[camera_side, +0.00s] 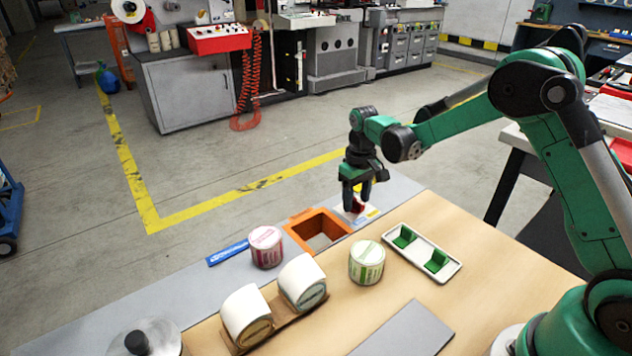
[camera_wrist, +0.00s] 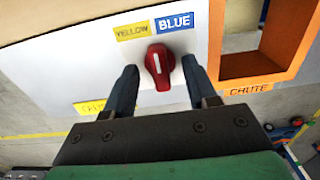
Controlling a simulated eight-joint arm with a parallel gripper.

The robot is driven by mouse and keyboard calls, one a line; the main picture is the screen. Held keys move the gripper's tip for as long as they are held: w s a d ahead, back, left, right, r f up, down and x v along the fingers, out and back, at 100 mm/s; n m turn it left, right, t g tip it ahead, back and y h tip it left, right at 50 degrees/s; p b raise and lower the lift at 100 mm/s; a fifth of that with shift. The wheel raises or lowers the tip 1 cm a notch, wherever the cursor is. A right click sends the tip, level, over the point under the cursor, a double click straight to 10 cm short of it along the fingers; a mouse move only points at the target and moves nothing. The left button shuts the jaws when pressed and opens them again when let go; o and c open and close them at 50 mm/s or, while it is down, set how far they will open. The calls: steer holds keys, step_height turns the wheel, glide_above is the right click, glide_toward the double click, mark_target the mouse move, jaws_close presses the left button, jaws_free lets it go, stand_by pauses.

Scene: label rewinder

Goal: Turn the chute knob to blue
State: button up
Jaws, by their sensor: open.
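The red chute knob (camera_wrist: 158,66) sits on a pale panel (camera_wrist: 60,70), its white pointer line facing roughly the boundary between the yellow label (camera_wrist: 133,32) and the blue label (camera_wrist: 174,22). My gripper (camera_wrist: 159,74) is open, with one finger on each side of the knob and a visible gap to each. In the side view, my gripper (camera_side: 356,203) points down over the knob (camera_side: 355,208), which its fingers partly hide. Whether the fingertips reach knob height is hard to tell.
The orange chute frame (camera_side: 298,243) is just left of the knob in the side view. Label rolls, including a pink one (camera_side: 266,247) and a green one (camera_side: 367,262), stand nearby. A white tray (camera_side: 422,252) holds green blocks. A blue strip (camera_side: 228,252) lies at left.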

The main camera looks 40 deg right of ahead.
mark_target(356, 199)
jaws_close()
steer(key=shift+m, duration=3.4)
jaws_free()
steer(key=shift+r, duration=2.8)
